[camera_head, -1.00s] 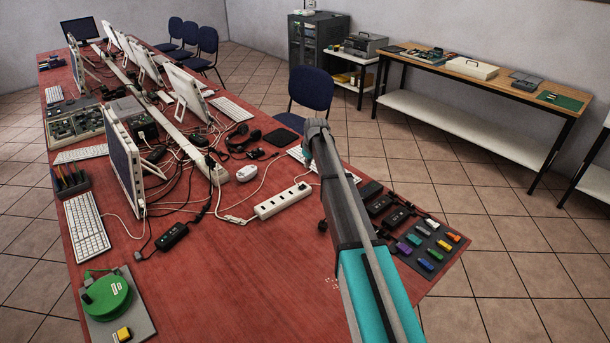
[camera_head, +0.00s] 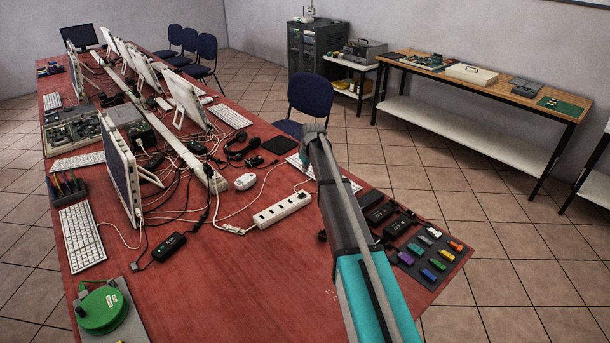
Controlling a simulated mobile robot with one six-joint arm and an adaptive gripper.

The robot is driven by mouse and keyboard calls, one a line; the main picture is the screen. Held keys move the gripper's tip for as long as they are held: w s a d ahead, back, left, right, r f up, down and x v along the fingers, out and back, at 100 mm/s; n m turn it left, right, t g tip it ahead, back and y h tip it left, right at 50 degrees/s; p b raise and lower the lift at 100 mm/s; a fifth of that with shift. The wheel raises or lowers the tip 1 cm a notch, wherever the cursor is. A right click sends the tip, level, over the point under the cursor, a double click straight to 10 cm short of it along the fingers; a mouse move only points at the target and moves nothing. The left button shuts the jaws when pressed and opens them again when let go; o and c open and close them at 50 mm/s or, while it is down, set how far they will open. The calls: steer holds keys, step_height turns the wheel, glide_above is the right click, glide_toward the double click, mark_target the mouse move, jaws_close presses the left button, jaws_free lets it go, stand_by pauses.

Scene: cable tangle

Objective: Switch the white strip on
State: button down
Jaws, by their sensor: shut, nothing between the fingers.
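The white power strip (camera_head: 282,208) lies on the red table, left of my arm, tilted up towards the right. Several dark sockets show along its top. A white cable leaves its left end, and another runs near its right end. Its switch is too small to make out, so I cannot tell whether it is on or off. My arm reaches up from the lower right to a grey joint just beyond the strip. My gripper does not show; the far part of my arm is hidden behind the nearer links.
Tangled cables and a black adapter (camera_head: 169,247) lie left of the strip. A white mouse (camera_head: 245,181) and black headphones (camera_head: 241,148) lie behind it. A mat of coloured blocks (camera_head: 431,257) is right of my arm. The red tabletop (camera_head: 235,285) in front is clear.

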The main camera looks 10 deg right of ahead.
steer(key=b, duration=0.9)
glide_above(302, 193)
steer(key=s, duration=0.1)
steer(key=shift+s+a+f, duration=0.1)
steer(key=shift+s+f, duration=0.05)
steer(key=shift+f, duration=4.4)
steer(key=shift+w+d+f+b, duration=0.1)
steer(key=shift+d+f+b, duration=0.05)
steer(key=shift+f+b, duration=0.85)
steer(key=shift+w+d+f+b, duration=0.1)
steer(key=shift+d+f+b, duration=0.05)
steer(key=shift+f+b, duration=0.75)
